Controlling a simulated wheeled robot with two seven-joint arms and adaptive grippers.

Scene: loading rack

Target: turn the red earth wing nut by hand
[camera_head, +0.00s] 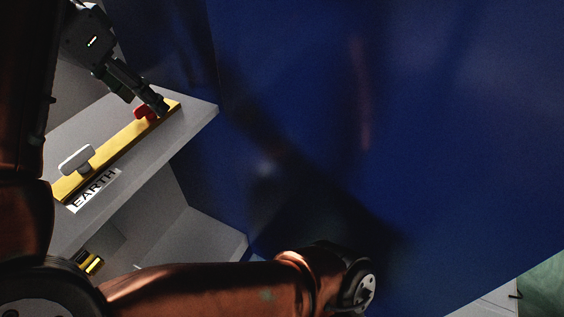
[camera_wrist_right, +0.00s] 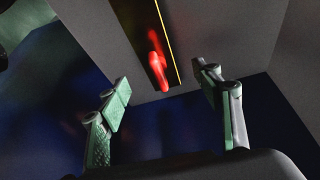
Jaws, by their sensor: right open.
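The red earth wing nut (camera_head: 143,112) sits near the far end of a yellow bar (camera_head: 122,141) on a grey shelf. It also shows in the right wrist view (camera_wrist_right: 157,70), upper middle, in front of the space between the two green-padded fingers. My right gripper (camera_head: 146,97) is at the wing nut, with a dark finger close beside it. In the right wrist view the fingers (camera_wrist_right: 163,86) stand wide apart with nothing held between them. I cannot tell whether a finger touches the nut. My left gripper is not in view.
A pale grey wing nut (camera_head: 76,159) stands on the near end of the bar, beside an EARTH label (camera_head: 94,190). A large blue panel (camera_head: 390,120) rises to the right of the shelf. My copper-coloured arm links cross the left and bottom of the head view.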

